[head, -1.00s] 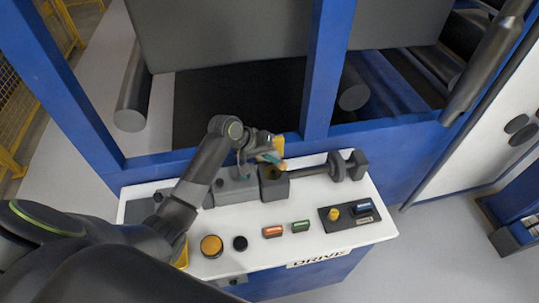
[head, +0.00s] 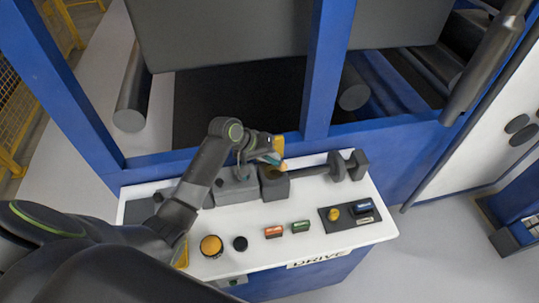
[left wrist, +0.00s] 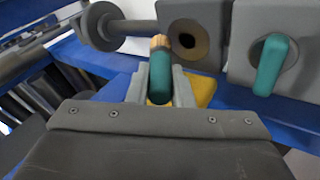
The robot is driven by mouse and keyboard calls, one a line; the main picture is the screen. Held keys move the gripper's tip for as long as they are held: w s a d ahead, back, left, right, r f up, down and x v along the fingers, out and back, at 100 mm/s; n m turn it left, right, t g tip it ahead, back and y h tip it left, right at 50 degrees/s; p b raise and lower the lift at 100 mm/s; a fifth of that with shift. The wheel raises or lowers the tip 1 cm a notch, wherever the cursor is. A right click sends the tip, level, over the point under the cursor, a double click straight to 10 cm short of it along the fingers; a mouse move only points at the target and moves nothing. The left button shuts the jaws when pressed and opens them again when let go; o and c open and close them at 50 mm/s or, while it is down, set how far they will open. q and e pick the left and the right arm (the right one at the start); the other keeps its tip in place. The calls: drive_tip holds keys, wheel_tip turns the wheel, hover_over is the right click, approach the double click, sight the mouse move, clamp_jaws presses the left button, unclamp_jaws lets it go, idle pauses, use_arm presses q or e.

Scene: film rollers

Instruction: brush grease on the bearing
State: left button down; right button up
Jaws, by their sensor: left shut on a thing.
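My left gripper (head: 270,157) is shut on a brush (left wrist: 160,75) with a teal handle and a short tan tip. The bearing (head: 274,188) is a grey block with a round, brown-lined hole; it also shows in the left wrist view (left wrist: 208,16). The brush tip is close beside this hole, but I cannot tell whether it touches the block. In the left wrist view the tip appears just left of the hole. My right gripper is not in view.
A shaft with dark discs (head: 338,166) extends right of the bearing. A grey block with a teal handle (left wrist: 271,65) stands on its other side. Buttons and switches (head: 274,231) line the white tabletop's (head: 365,240) front. A blue frame (head: 325,70) rises behind.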

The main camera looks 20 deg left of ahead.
use_arm(q)
drive_tip(key=shift+f, duration=0.3)
drive_tip(key=shift+a+r, duration=0.1)
